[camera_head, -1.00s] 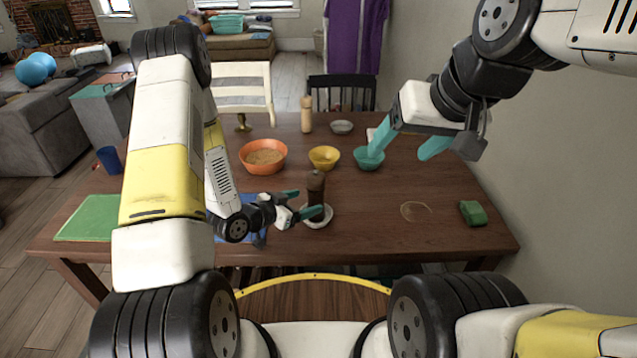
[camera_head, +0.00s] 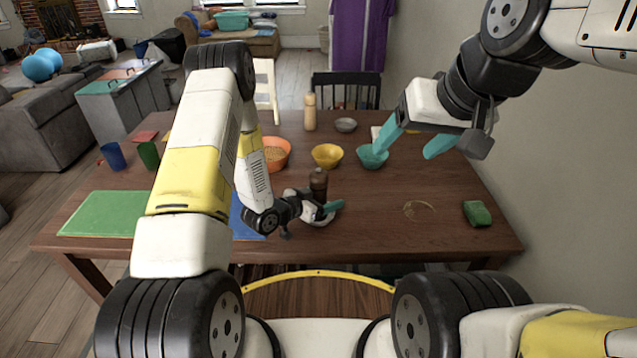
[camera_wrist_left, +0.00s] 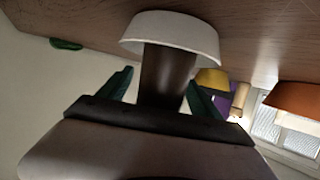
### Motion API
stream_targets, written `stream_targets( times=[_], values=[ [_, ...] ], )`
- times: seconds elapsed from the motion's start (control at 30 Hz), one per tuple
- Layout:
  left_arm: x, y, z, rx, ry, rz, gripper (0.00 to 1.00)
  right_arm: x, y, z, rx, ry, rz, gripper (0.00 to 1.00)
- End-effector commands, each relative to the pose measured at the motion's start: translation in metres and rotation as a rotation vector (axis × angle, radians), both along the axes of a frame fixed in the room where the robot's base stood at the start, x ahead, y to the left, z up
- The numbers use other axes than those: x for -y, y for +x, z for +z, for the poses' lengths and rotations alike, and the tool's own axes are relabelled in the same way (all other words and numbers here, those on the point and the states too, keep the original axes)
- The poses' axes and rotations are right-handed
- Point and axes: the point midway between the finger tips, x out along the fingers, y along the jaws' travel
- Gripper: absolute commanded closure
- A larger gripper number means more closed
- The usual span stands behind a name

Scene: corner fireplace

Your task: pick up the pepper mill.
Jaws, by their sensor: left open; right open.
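The dark brown pepper mill (camera_head: 318,183) is upright on the table, at a small white bowl (camera_head: 320,220). In the left wrist view the mill (camera_wrist_left: 168,75) rises out of the white bowl (camera_wrist_left: 172,34), and this view is upside down. My left gripper (camera_head: 328,204) is open at the mill. Its two teal fingers (camera_wrist_left: 160,92) show on either side of the mill, with a gap to each. The gripper hides the mill's lower part in the head view. My right gripper (camera_head: 415,142) is open and empty above the table's right side.
An orange bowl (camera_head: 276,154), a yellow bowl (camera_head: 327,155) and a teal bowl (camera_head: 372,157) stand behind the mill. A tan bottle (camera_head: 310,112) and grey bowl (camera_head: 345,125) are further back. A green sponge (camera_head: 477,213) lies right. The front right table is mostly clear.

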Motion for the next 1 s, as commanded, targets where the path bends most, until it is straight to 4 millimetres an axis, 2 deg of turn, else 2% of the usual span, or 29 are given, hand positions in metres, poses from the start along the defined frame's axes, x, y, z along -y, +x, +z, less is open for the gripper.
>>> stream_targets(
  times=[0.03,0.07,0.4,0.77,1.0],
  values=[
    [0.0,0.0,0.0,0.0,0.0,0.0,0.28,0.0,0.0,0.0,0.0,0.0,0.0,0.29],
    [0.0,0.0,0.0,0.0,0.0,0.0,0.34,0.0,0.0,0.0,0.0,0.0,0.0,0.29],
    [0.0,0.0,0.0,0.0,0.0,0.0,1.0,0.0,0.0,0.0,0.0,0.0,0.0,0.29],
    [0.001,0.002,0.003,0.002,-0.001,0.0,1.0,0.0,0.0,0.0,0.0,0.0,0.0,0.29],
    [0.008,0.011,0.017,0.004,0.0,-0.001,1.0,0.0,0.0,0.0,0.0,0.0,0.0,0.29]
  ],
)
